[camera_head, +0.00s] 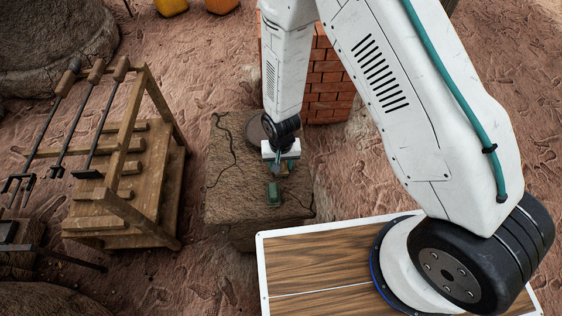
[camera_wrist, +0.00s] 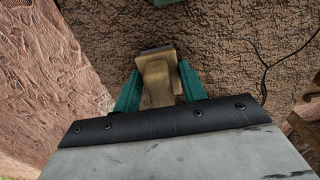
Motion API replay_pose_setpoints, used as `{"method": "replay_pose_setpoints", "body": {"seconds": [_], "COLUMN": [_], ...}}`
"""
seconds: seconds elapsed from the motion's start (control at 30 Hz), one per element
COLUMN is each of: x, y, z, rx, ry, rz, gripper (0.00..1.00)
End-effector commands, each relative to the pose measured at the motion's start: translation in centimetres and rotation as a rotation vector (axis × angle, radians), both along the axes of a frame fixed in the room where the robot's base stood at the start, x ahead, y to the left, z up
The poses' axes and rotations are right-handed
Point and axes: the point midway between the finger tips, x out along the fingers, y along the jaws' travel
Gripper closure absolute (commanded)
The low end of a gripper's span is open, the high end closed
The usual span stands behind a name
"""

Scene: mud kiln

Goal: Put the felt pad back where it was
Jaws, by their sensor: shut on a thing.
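My gripper (camera_head: 281,160) is over the top of a rough stone block (camera_head: 232,185). In the wrist view, its teal fingers (camera_wrist: 160,92) are shut on a tan piece with a dark grey end, which I take to be the felt pad (camera_wrist: 157,80). In the head view only a small tan part of the pad (camera_head: 286,169) shows beside the fingers. I cannot tell whether it touches the stone. A small green block (camera_head: 273,194) lies on the stone just in front of the gripper; a green edge also shows at the top of the wrist view.
A dark round disc (camera_head: 258,131) lies on the stone behind my gripper, partly hidden by my arm. A brick stack (camera_head: 330,85) stands behind. A wooden rack (camera_head: 130,185) with long-handled tools stands left. Bare ground lies between rack and stone.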

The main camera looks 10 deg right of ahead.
Motion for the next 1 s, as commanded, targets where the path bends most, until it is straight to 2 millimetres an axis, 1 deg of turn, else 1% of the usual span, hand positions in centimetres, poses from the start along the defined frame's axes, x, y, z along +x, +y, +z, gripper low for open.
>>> {"method": "replay_pose_setpoints", "body": {"seconds": [0.17, 0.2, 0.23, 0.27, 0.53, 0.67, 0.77, 1.0], "x": [0.1, 0.1, 0.0, 0.0, 0.0, 0.0, 0.1, 0.1], "y": [0.1, 0.1, 0.1, 0.2, 0.3, 0.3, 0.3, 0.3], "z": [-0.1, -0.1, -0.1, -0.1, 0.0, 0.8, 2.2, 7.1], "rx": [0.001, 0.001, 0.001, 0.001, 0.001, 0.002, 0.003, 0.003], "ry": [-0.002, -0.002, -0.002, -0.002, -0.002, -0.003, -0.005, -0.006], "rz": [0.001, 0.001, 0.001, 0.002, 0.004, 0.004, 0.004, 0.004], "gripper": [0.77, 0.5, 0.42, 0.37, 0.37, 0.37, 0.37, 0.37]}}
